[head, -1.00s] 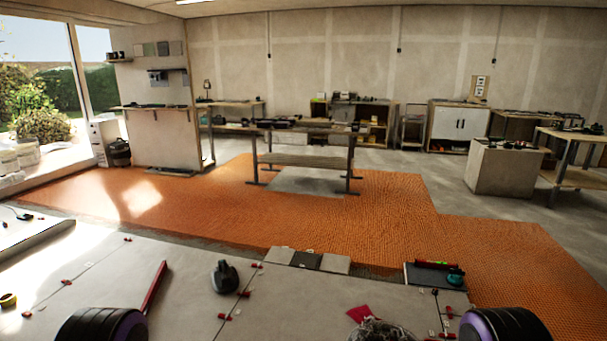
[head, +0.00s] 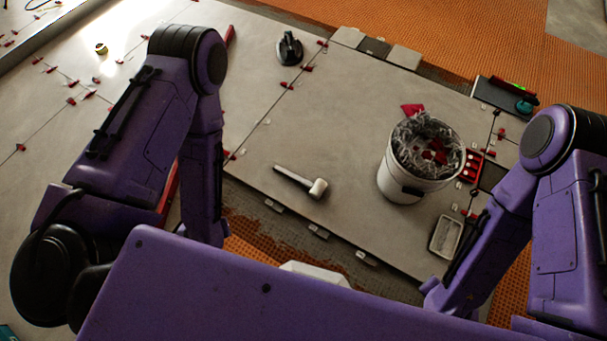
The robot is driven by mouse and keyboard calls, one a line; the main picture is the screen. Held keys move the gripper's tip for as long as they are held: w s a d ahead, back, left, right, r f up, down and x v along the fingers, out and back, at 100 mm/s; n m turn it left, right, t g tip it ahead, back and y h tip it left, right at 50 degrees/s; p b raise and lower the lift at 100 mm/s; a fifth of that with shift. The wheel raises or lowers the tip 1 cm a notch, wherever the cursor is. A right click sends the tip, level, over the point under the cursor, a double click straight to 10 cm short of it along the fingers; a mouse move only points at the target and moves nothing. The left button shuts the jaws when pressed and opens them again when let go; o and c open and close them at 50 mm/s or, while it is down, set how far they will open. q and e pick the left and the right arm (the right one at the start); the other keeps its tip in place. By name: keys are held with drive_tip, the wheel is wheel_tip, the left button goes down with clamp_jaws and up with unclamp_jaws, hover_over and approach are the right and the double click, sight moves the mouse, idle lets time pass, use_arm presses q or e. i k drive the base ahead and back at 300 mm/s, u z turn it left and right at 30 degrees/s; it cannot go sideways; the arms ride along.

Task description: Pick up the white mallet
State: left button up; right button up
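The mallet (head: 301,183) lies on the large grey tiles in the middle of the head view. Its head is white and points to the lower right; its dark handle runs to the upper left. Nothing touches it. My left arm stands to its left and my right arm to its right, both purple. Neither gripper shows; both arms run down out of sight behind my own body.
A white bucket (head: 396,187) full of crumpled wrap and red pieces stands right of the mallet. A black suction cup (head: 289,48) sits on the tiles farther back. A small tray (head: 446,237) lies at the lower right. Red clips and wedges (head: 288,85) line the tile joints.

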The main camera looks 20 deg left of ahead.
sight(317, 188)
drive_tip(key=k, duration=1)
drive_tip(key=u, duration=0.85)
drive_tip(key=i, duration=0.95)
drive_tip(key=z, duration=0.85)
drive_tip(key=i, duration=0.5)
drive_tip(key=z, duration=0.4)
